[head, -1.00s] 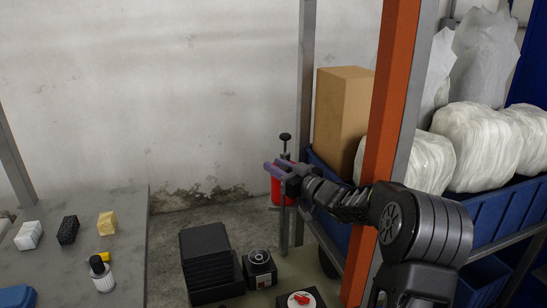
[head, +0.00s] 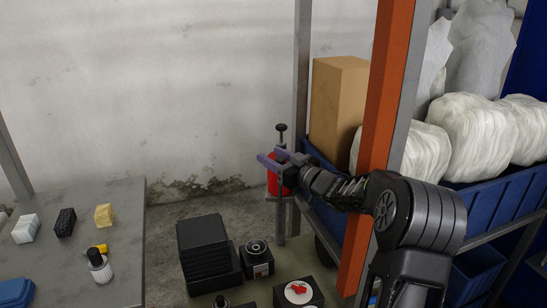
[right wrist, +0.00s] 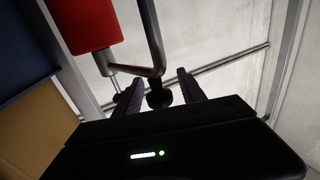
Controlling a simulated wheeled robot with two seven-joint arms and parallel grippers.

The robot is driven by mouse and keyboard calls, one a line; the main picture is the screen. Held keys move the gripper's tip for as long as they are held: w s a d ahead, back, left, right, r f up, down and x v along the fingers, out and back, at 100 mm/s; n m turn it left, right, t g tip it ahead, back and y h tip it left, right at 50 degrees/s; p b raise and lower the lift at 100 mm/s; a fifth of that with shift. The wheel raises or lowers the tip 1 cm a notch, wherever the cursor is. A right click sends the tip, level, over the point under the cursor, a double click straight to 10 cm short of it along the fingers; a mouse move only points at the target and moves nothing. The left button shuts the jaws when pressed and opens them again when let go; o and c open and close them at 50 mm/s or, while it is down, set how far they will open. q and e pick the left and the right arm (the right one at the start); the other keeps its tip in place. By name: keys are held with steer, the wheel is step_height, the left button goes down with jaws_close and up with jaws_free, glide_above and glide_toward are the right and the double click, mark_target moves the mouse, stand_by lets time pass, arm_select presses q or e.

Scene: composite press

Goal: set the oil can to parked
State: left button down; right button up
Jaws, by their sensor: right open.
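A red can-like body (head: 272,184) with a black knob (head: 281,128) on a rod above it stands by the shelf post, partly hidden by my right gripper (head: 268,158). I take it for the oil can, though its label is too small to read. My right gripper is open beside it, just below the knob. In the right wrist view, a red body (right wrist: 90,22) with a bent grey bar shows at the top, and a black knob (right wrist: 159,95) appears between the open fingers (right wrist: 160,92). I cannot tell whether they touch it. My left gripper is out of view.
An orange post (head: 383,120) and a blue bin (head: 490,212) with wrapped bundles stand close by my right arm. A cardboard box (head: 338,105) is behind the gripper. Black blocks (head: 203,245) stand below.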

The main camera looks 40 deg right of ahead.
step_height(320, 180, up, 10)
steer(key=p, duration=0.1)
stand_by(0.4)
